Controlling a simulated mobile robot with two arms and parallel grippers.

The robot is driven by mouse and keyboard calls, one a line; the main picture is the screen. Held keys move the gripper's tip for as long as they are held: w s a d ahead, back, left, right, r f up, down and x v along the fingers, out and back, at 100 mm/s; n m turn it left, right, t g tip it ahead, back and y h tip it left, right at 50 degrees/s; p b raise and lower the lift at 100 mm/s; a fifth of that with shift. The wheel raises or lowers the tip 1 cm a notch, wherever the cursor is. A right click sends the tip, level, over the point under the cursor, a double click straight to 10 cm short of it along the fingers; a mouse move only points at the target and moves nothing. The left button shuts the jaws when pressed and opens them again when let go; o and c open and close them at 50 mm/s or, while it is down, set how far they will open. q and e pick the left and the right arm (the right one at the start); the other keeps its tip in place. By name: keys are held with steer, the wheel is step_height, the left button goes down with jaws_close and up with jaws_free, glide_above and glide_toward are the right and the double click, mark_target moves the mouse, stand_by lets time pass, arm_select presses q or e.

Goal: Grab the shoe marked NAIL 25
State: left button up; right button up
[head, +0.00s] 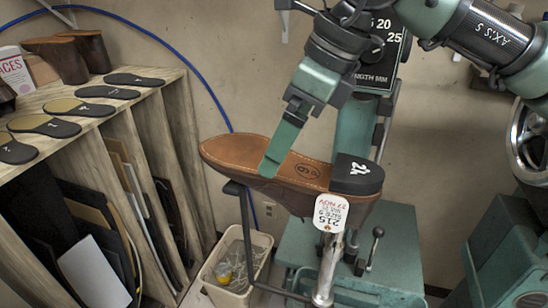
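A brown leather shoe (235,152) is held sole up on a metal post (329,268), in the middle of the head view. Its dark heel (357,174) bears a white handwritten mark that I cannot read surely. My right gripper (270,170) comes down from the upper right. Its green finger overlaps the sole; I cannot tell whether it touches. My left gripper is not in view.
A wooden rack (165,130) at left carries several soles (79,107) and brown shoes (85,50). A bin (255,262) stands below the shoe. A green machine with a handwheel (524,140) is at right. A dark number plate (392,50) is behind my arm.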

steer(key=shift+s+a+f, duration=0.15)
steer(key=shift+s+f, duration=0.1)
steer(key=shift+f, duration=0.05)
steer(key=shift+s+a+f+p, duration=0.15)
steer(key=shift+a+f+p, duration=0.1)
steer(key=shift+f+p, duration=0.3)
steer(key=shift+s+a+f+p, duration=0.1)
steer(key=shift+a+f+p, duration=0.2)
steer(key=shift+f, duration=0.35)
steer(key=p+x, duration=0.1)
steer(key=x, duration=0.2)
steer(key=shift+w+f, duration=0.1)
steer(key=shift+f, duration=0.5)
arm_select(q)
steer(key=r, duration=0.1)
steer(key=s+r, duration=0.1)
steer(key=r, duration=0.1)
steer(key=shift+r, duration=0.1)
arm_select(e)
steer(key=shift+r, duration=0.1)
steer(key=c, duration=1.7)
